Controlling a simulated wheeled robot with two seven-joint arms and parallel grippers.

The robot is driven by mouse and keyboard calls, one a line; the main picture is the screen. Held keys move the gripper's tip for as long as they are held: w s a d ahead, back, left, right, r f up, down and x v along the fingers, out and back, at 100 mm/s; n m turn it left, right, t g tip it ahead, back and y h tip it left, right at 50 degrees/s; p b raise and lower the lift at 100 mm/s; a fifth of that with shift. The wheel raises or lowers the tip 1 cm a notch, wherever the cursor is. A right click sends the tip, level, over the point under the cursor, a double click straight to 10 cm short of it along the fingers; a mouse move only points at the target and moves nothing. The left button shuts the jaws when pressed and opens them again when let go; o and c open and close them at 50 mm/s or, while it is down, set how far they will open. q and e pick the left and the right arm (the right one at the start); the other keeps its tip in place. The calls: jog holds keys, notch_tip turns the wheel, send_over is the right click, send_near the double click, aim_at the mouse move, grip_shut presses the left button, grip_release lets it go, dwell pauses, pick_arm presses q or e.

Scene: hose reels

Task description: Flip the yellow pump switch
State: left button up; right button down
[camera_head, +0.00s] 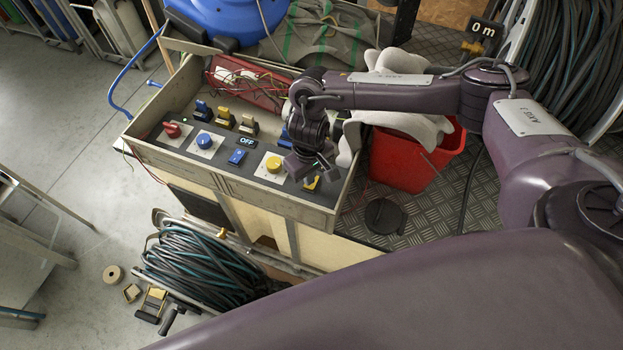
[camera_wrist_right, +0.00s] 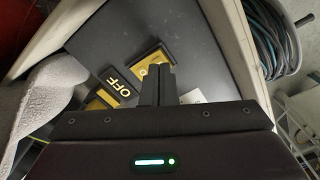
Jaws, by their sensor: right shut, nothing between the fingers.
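The yellow pump switch (camera_head: 311,184) is a small yellow rocker at the front right end of the dark control panel, partly hidden by my right gripper (camera_head: 312,168) in the head view. In the right wrist view, a yellow switch (camera_wrist_right: 149,66) shows just past the tips of my right gripper (camera_wrist_right: 158,70). The fingers are shut with nothing between them, right by the switch; I cannot tell whether they touch it. My left gripper is not in view.
The panel also bears a yellow knob (camera_head: 273,164), a blue rocker (camera_head: 237,157), a blue knob (camera_head: 204,141), a red knob (camera_head: 171,130) and several toggles. A raised box wall (camera_head: 250,188) rings it. A red bin (camera_head: 412,160) with grey cloth stands to the right.

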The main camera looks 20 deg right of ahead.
jog(key=shift+f+b, duration=0.45)
jog(key=shift+f, duration=0.45)
dwell(0.9)
notch_tip(320, 180, up, 7)
jog(key=p, duration=0.8)
jog(key=shift+r+p, duration=0.1)
jog(key=shift+p, duration=0.2)
dwell(0.4)
